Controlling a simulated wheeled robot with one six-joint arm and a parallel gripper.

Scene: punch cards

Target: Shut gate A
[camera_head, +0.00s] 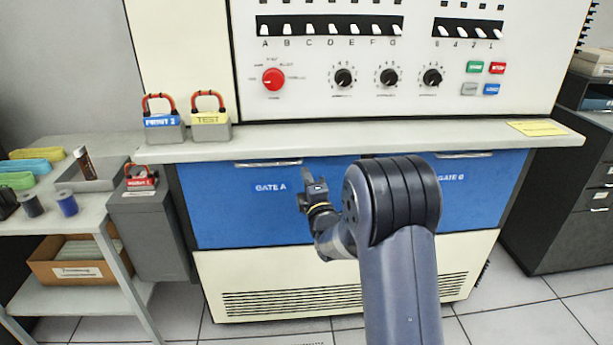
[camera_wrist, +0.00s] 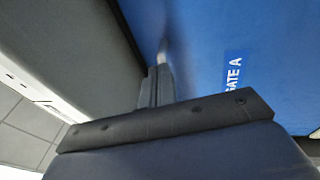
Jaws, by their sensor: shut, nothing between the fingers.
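Gate A is the blue front panel (camera_head: 225,205) with a white "GATE A" label, below the console's ledge on the left. A metal handle (camera_head: 268,163) runs along its top edge. In the wrist view, gate A (camera_wrist: 205,45) fills the upper right, with its label turned sideways. My gripper (camera_head: 315,182) is shut and empty, in front of the panel just right of the label. In the wrist view my gripper (camera_wrist: 162,60) points at the blue surface, its tips at or very near it. My arm hides the panel's right part. I cannot tell whether the panel sits fully flush.
The pale ledge (camera_head: 470,138) juts out above the gates. Gate B (camera_head: 470,190) is the blue panel at right, partly behind my arm. Two padlocks stand on the ledge's left end: blue-labelled (camera_head: 164,120) and yellow-labelled (camera_head: 210,118). A side table (camera_head: 60,220) stands at left.

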